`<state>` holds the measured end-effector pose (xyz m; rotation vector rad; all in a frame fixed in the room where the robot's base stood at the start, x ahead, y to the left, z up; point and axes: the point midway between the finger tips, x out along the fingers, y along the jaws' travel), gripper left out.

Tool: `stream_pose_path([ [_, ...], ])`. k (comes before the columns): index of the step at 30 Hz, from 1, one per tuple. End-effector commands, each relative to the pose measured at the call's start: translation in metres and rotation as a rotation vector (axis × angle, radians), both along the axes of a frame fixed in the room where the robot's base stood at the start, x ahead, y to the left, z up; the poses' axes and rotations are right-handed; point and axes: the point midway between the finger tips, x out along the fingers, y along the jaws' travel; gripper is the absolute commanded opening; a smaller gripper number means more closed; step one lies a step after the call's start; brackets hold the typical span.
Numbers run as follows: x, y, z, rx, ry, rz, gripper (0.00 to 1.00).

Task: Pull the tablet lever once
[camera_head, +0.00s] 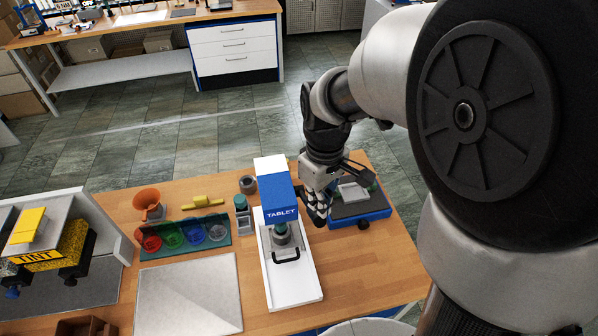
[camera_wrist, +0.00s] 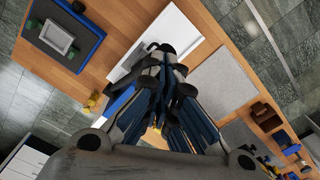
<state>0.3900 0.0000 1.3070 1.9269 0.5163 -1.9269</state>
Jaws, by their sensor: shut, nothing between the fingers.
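The tablet press (camera_head: 277,192) stands on the wooden table, with a blue head marked TABLET and a white base plate (camera_head: 308,285). A black loop-shaped handle (camera_head: 286,257) shows low at its front, below a grey-green round part (camera_head: 282,232). My gripper (camera_head: 318,216) points down just right of the press head, apart from the handle. Its fingers are shut and empty. In the wrist view my gripper (camera_wrist: 165,62) covers much of the press. The white base (camera_wrist: 185,28) shows beyond the fingertips, and part of the blue head (camera_wrist: 120,102) shows to their left.
A blue-based scale (camera_head: 362,215) stands close right of my gripper. Front right table is clear.

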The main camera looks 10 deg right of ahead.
Motion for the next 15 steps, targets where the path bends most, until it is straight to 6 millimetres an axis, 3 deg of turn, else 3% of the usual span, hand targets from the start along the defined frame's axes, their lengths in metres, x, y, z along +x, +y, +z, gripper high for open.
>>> stream_pose_path([
  [15, 0.0, 0.0, -0.029, 0.0, 0.0, 0.0, 0.0],
])
